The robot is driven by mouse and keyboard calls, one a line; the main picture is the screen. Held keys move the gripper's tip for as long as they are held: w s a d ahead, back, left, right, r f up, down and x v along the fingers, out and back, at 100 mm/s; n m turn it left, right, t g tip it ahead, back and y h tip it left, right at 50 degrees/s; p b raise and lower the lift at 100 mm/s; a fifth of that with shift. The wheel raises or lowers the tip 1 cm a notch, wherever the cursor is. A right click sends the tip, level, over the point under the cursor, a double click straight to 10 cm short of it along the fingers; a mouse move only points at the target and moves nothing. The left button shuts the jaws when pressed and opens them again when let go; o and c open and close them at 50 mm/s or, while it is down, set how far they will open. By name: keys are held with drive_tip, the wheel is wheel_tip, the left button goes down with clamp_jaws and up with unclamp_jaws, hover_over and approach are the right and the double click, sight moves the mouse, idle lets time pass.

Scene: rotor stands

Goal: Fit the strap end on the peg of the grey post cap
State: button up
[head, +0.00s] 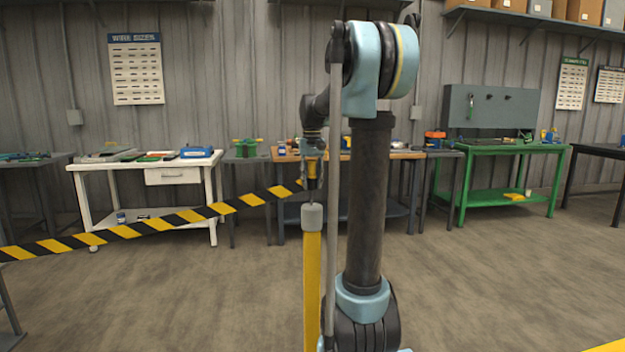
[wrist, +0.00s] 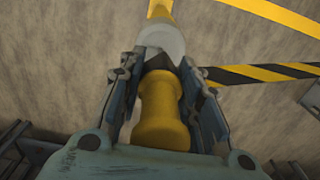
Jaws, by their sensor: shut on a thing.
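The yellow post (head: 312,285) stands upright in front of me in the head view, with the grey post cap (head: 312,217) on top. A small thin peg seems to show above the cap. My gripper (head: 312,180) points down just above the cap and is shut on the yellow strap end (head: 312,170). In the wrist view the strap end (wrist: 160,110) lies between both fingers of my gripper (wrist: 160,68). The grey cap (wrist: 163,42) shows beyond the fingertips, partly covered by a dark piece. The peg is hidden there, and whether the strap end touches it I cannot tell.
The black-and-yellow strap (head: 160,223) runs from the far left up to my gripper. A white bench (head: 150,166), a wooden-topped bench (head: 395,156) and a green bench (head: 510,148) stand along the back wall. The floor around the post looks clear.

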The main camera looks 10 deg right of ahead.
drive_tip(key=shift+f, duration=2.4)
drive_tip(key=shift+f, duration=0.45)
drive_tip(key=o, duration=1.2)
drive_tip(key=shift+o, duration=0.2)
